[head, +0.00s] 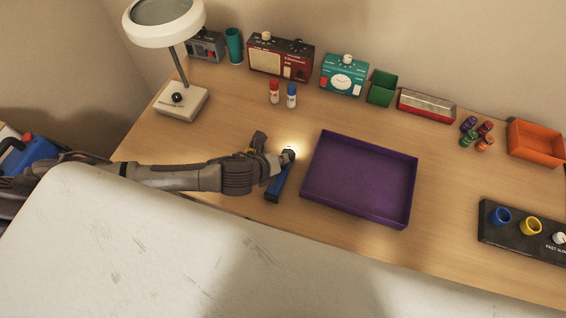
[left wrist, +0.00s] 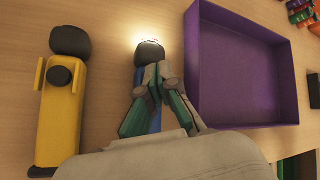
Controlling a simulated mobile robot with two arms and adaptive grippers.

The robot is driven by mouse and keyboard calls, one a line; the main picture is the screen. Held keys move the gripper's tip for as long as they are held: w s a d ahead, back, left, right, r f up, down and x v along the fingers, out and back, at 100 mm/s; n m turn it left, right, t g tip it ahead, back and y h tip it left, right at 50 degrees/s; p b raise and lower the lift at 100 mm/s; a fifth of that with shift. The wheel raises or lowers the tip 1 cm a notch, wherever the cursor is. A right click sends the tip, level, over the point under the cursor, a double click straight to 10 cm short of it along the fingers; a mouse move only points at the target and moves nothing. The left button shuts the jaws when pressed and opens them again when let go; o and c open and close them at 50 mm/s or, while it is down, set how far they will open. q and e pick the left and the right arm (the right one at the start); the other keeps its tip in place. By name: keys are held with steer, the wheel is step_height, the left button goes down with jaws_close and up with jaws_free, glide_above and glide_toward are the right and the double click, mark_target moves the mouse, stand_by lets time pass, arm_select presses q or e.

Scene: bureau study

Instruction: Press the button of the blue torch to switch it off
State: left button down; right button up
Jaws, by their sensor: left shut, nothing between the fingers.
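The blue torch (head: 275,190) lies on the desk beside the purple tray, its dark head toward the back. A bright glow on the wood at its head shows that it is lit. In the left wrist view its black head (left wrist: 149,54) and a strip of blue body show around my fingers. My left gripper (head: 284,158) is shut and empty, its fingertips over the torch's body just behind the head. They also show in the left wrist view (left wrist: 157,76). The fingers hide the button; I cannot tell whether they touch it. My right gripper is not in view.
A yellow torch (left wrist: 62,118) lies left of the blue one in the left wrist view. The purple tray (head: 410,192) stands close on the right. A lamp (head: 181,104), radios (head: 280,60) and two small bottles (head: 274,94) stand farther back. A dark panel (head: 510,238) lies at right.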

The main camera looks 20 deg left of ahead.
arm_select(q)
steer(key=shift+f, duration=0.15)
steer(key=shift+f, duration=0.4)
stand_by(0.5)
steer(key=shift+r+p, duration=0.55)
steer(key=shift+p, duration=0.2)
steer(key=shift+r, duration=0.2)
step_height(320, 180, up, 6)
steer(key=p, duration=0.7)
steer(key=shift+f, duration=0.2)
